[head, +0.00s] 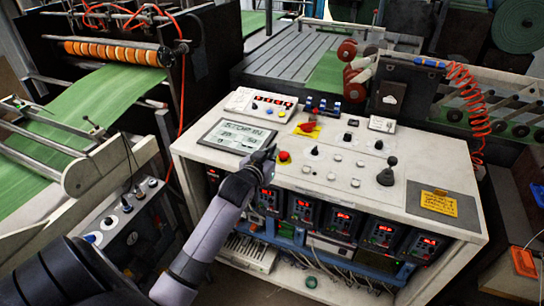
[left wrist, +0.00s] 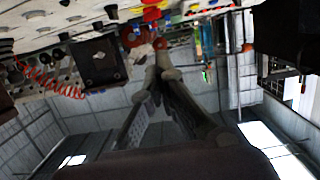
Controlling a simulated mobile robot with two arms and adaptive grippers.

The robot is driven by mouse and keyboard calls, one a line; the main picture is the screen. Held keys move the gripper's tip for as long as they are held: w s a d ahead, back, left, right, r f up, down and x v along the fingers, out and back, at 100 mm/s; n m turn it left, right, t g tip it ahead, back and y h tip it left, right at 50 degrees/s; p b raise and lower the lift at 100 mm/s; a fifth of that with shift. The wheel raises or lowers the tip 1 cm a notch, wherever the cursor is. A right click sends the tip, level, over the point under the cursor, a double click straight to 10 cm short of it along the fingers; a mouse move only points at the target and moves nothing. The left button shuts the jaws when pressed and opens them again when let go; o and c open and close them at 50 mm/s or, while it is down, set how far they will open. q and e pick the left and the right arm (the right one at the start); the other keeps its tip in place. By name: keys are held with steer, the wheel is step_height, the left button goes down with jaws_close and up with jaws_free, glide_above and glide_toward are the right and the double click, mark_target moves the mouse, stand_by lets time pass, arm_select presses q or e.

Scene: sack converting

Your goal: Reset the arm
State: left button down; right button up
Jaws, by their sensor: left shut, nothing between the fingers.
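My left arm reaches in from the lower left of the head view. My left gripper (head: 268,154) is shut and empty over the top of the white control console (head: 330,160). My right gripper is not in view.
A black joystick (head: 387,174) and several small knobs stand on the console top. Drives with red displays (head: 300,207) sit below its front edge. Green sheet (head: 85,105) runs through a roller machine at left. A red coiled hose (head: 472,100) hangs at right.

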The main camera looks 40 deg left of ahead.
arm_select(q)
steer(key=shift+s+d+r, duration=0.1)
steer(key=shift+s+r, duration=0.05)
steer(key=shift+s, duration=0.25)
steer(key=s+d+f+m+g+h+b, duration=0.15)
steer(key=s+f, duration=0.25)
steer(key=f, duration=0.9)
steer(key=s+d+f+g, duration=0.3)
steer(key=s+f, duration=0.2)
steer(key=f, duration=0.8)
steer(key=s+d+f+m+g+h+b, duration=0.1)
steer(key=s+d+f+g, duration=0.2)
steer(key=f, duration=0.9)
steer(key=s+d+f+m+g+b, duration=0.1)
steer(key=s+d+f+g, duration=0.15)
steer(key=s+f, duration=0.65)
steer(key=s+d+f+g+b, duration=0.1)
steer(key=s+d+f, duration=0.2)
steer(key=s+f, duration=0.7)
steer(key=s+d+f+g, duration=0.1)
steer(key=s+f, duration=0.1)
steer(key=s, duration=0.8)
steer(key=s+d+f+m+g, duration=0.1)
steer(key=s+d+f+g, duration=0.1)
steer(key=s, duration=0.8)
steer(key=shift+s+d+f+h, duration=0.2)
steer(key=shift+d+h, duration=0.1)
steer(key=shift+h, duration=0.15)
